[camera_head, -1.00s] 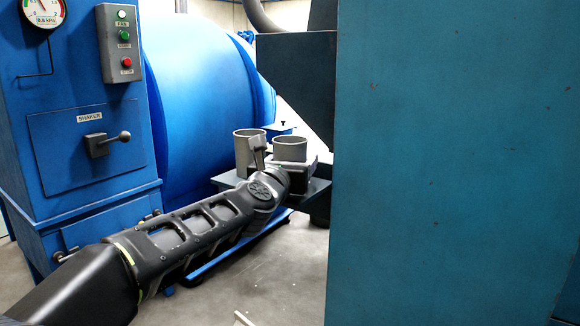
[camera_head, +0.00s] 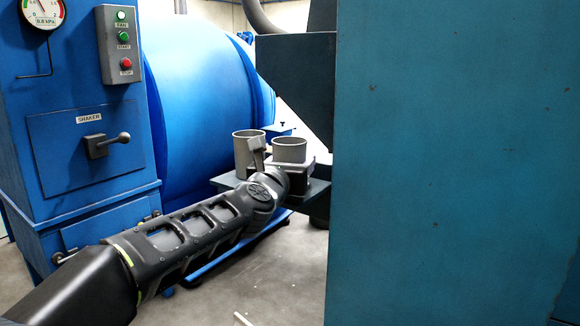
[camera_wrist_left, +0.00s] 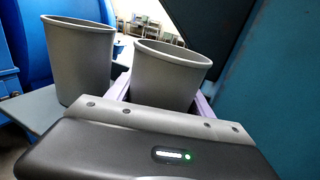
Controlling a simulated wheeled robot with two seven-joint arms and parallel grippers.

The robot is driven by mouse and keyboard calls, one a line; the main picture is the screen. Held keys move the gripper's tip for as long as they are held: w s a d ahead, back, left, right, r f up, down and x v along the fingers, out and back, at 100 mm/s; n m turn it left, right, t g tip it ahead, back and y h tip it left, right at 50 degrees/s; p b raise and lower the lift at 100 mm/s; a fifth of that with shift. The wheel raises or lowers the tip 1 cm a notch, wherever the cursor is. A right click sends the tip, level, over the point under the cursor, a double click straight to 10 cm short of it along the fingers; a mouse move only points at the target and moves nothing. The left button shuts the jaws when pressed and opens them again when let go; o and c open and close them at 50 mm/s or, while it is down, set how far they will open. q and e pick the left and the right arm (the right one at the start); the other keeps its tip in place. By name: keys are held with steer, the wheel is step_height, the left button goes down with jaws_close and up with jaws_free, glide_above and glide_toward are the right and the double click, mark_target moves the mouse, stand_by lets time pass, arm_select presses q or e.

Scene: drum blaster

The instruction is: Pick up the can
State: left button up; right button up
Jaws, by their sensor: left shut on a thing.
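Two open-topped grey cans stand side by side. The right can (camera_head: 290,150) is at my left gripper (camera_wrist_left: 163,97), which is shut on it; in the left wrist view this can (camera_wrist_left: 168,75) sits between the pale fingers and tilts a little in the picture. The other can (camera_head: 246,148) is just to the left, outside the fingers; it also shows in the left wrist view (camera_wrist_left: 78,60), standing on a grey-blue ledge. In the head view my left wrist hides the lower part of the cans' area. My right gripper is not in view.
The ledge (camera_wrist_left: 40,108) is close under the cans. A large blue drum (camera_head: 200,95) stands behind them, and a blue cabinet (camera_head: 75,200) with a shaker lever (camera_head: 107,145) is at left. A tall teal panel (camera_head: 450,160) blocks the right side close by. A dark hopper (camera_head: 300,85) hangs above.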

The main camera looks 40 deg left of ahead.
arm_select(q)
steer(key=shift+r, duration=0.1)
steer(key=shift+s+a+r+p, duration=0.15)
steer(key=shift+r+p, duration=0.2)
steer(key=shift+r, duration=0.05)
step_height(320, 180, up, 7)
steer(key=p, duration=0.6)
steer(key=s+a+b, duration=0.2)
steer(key=s+a, duration=1.1)
steer(key=s, duration=0.1)
steer(key=shift+a+f, duration=0.3)
steer(key=shift+f, duration=0.15)
steer(key=shift+s, duration=0.1)
steer(key=shift+d, duration=0.1)
